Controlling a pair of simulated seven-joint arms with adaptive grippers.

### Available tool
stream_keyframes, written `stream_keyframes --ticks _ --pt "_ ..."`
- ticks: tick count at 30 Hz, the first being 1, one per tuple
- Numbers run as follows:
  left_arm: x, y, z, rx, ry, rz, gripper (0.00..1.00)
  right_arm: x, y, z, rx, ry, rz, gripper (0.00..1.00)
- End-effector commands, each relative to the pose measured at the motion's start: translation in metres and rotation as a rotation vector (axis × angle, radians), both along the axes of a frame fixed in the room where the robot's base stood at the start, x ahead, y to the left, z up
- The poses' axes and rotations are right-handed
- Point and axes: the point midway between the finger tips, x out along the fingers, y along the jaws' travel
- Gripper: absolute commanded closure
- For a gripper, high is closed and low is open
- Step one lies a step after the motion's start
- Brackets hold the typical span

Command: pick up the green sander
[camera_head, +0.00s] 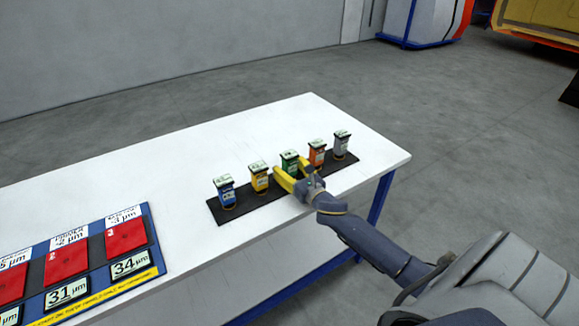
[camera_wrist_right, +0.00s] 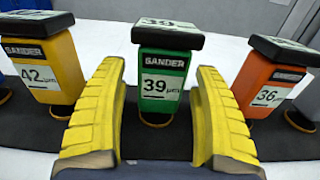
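The green sander (camera_head: 289,160) stands upright in the middle of a row on a black strip (camera_head: 240,214) on the white table. In the right wrist view the green sander (camera_wrist_right: 163,80) is labelled 39 µm and shows between the two yellow fingers. My right gripper (camera_head: 290,178) is at the near side of the green sander; it also shows in the right wrist view (camera_wrist_right: 160,105). Its fingers are apart, with visible gaps on both sides of the sander. The sander's lower part is partly hidden by the gripper in the head view. My left gripper is not in view.
A yellow sander (camera_head: 259,178) and an orange sander (camera_head: 317,153) flank the green one closely. A blue sander (camera_head: 225,192) and a grey sander (camera_head: 341,145) stand at the strip's ends. A panel with red pads (camera_head: 126,237) lies at the left. Table behind the strip is clear.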

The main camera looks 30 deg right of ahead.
Motion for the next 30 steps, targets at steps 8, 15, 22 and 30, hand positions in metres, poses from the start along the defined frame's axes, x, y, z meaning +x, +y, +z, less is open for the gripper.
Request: stream_keyframes --ticks 8,15,22,30 --pt "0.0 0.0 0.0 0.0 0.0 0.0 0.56 -0.0002 -0.0001 0.0001 0.0 0.0 0.0 0.65" --pt "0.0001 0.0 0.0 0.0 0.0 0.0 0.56 -0.0002 -0.0001 0.0002 0.0 0.0 0.0 0.93" --pt "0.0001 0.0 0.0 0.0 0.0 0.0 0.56 0.0001 -0.0002 0.0012 0.0 -0.002 0.0 1.0" --pt "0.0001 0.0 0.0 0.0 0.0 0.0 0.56 0.0003 -0.0002 0.0082 -0.002 -0.004 0.001 1.0"
